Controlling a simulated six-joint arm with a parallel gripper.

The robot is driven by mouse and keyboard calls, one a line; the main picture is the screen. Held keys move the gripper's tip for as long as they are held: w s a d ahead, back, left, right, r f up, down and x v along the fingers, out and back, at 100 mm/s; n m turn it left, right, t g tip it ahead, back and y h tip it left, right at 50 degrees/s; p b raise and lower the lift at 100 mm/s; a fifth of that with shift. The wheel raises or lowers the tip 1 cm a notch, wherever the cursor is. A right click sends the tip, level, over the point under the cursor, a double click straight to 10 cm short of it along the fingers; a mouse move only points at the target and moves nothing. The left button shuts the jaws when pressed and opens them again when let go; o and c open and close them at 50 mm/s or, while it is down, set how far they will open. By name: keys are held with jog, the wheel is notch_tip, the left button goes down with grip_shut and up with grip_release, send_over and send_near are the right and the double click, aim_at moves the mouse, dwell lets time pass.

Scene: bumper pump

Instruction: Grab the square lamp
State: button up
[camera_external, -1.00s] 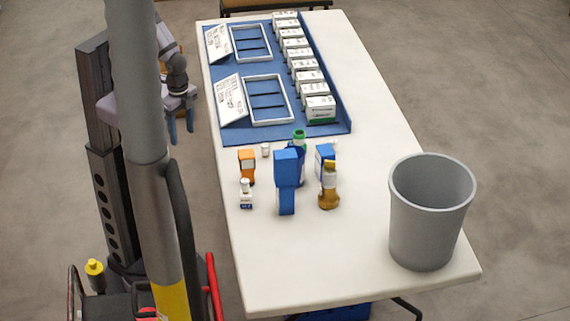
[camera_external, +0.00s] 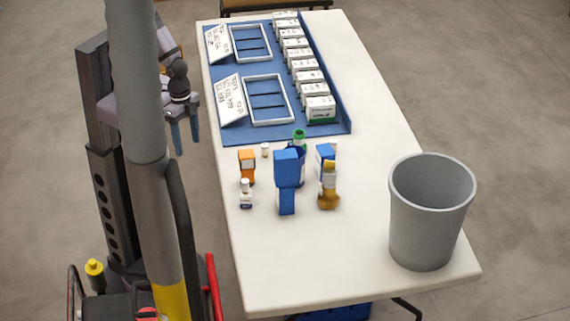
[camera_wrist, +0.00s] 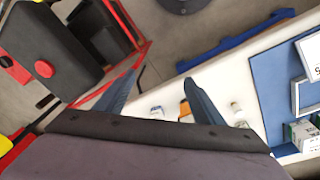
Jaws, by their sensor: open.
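A blue upright device with a square head (camera_external: 286,165) stands at the front middle of the group on the table. An orange device with a square face (camera_external: 247,165) stands left of it. A blue-and-white box-like item (camera_external: 324,157) stands to the right, partly hidden by an amber bottle. I cannot tell which one is the square lamp. My gripper (camera_external: 187,146) is open and empty, left of the table edge and apart from these items. In the wrist view its two blue fingers (camera_wrist: 160,76) are spread, with an orange item (camera_wrist: 184,108) partly behind one finger.
The amber bottle (camera_external: 328,190), a small white bottle (camera_external: 246,195) and a green-capped bottle (camera_external: 299,135) crowd the group. A grey bin (camera_external: 424,225) stands at the right front. A blue tray (camera_external: 233,130) with frames and white boxes lies behind. The front of the table is clear.

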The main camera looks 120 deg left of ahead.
jog(key=w+f+n+t+y+b, duration=0.25)
jog(key=w+n+t, duration=0.55)
jog(key=w, duration=1.2)
notch_tip(320, 180, up, 2)
jog(key=n+t+y+b, duration=0.2)
jog(key=n+y, duration=0.4)
jog(key=y, duration=0.4)
send_over(246, 153)
jog(key=w+d, duration=0.2)
jog(key=w, duration=0.1)
jog(key=shift+s+a+f+m+t+y+b, duration=0.15)
jog(key=shift+s+a+f+m+t+b, duration=0.1)
jog(key=shift+s+f+m+b, duration=0.6)
jog(key=shift+s+a+f+m+t+y+b, duration=0.2)
jog(key=shift+s+f+m+b, duration=0.25)
jog(key=shift+f+m+b, duration=0.65)
jog(key=shift+s+a+f+m+t+y+b, duration=0.1)
jog(key=shift+s+a+f+m+t+b, duration=0.15)
jog(key=shift+s+f+m+b, duration=0.6)
jog(key=shift+w+a+f+p, duration=0.1)
jog(key=shift+w+a+p, duration=0.25)
jog(key=shift+w, duration=0.25)
jog(key=p+x, duration=0.1)
jog(key=x, duration=0.3)
jog(key=shift+w, duration=0.1)
